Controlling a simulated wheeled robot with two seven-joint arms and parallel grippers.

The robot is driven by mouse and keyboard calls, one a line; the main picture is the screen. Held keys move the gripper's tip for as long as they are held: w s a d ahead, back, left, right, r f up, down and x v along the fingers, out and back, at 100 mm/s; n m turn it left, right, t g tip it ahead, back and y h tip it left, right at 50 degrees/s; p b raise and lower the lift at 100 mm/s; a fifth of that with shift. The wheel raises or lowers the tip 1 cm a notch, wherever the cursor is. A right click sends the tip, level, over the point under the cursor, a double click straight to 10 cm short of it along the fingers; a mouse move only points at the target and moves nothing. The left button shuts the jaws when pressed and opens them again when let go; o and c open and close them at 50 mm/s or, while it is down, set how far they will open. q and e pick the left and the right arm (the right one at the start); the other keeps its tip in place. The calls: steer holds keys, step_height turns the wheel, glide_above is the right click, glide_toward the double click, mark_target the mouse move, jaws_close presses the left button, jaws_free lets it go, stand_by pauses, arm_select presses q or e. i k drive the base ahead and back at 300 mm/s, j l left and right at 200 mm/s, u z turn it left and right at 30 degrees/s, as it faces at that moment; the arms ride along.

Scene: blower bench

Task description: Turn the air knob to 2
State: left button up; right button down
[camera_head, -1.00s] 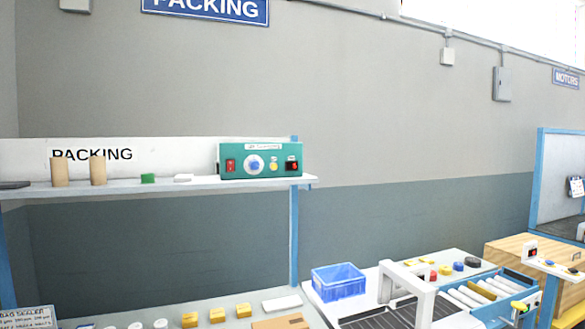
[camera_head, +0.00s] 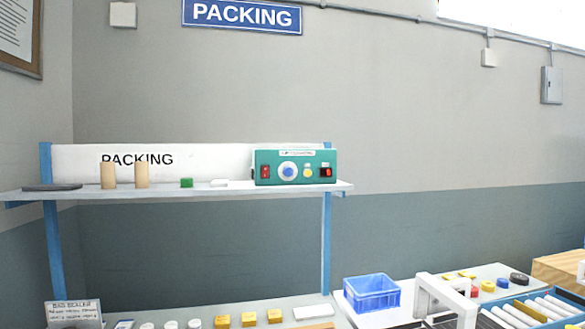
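A teal control box (camera_head: 296,167) stands at the right end of the packing shelf. Its front has a red switch (camera_head: 265,172) at the left, a round blue knob (camera_head: 288,171) on a pale dial, a small yellow button or knob (camera_head: 308,172), and a black and red part (camera_head: 326,172) at the right. The markings around the dial are too small to read, so the knob's setting cannot be told. Neither of my grippers is in view.
Below are a blue crate (camera_head: 371,292), several yellow blocks (camera_head: 248,319), a white arch-shaped frame (camera_head: 448,300) and rollers.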

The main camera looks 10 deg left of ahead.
mark_target(288, 171)
steer(key=i+j+z, duration=0.2)
steer(key=z, duration=0.3)
steer(key=i+j+z, duration=0.25)
steer(key=z, duration=0.2)
steer(key=i+j+z, duration=0.15)
steer(key=j+z, duration=0.35)
steer(key=l, duration=0.1)
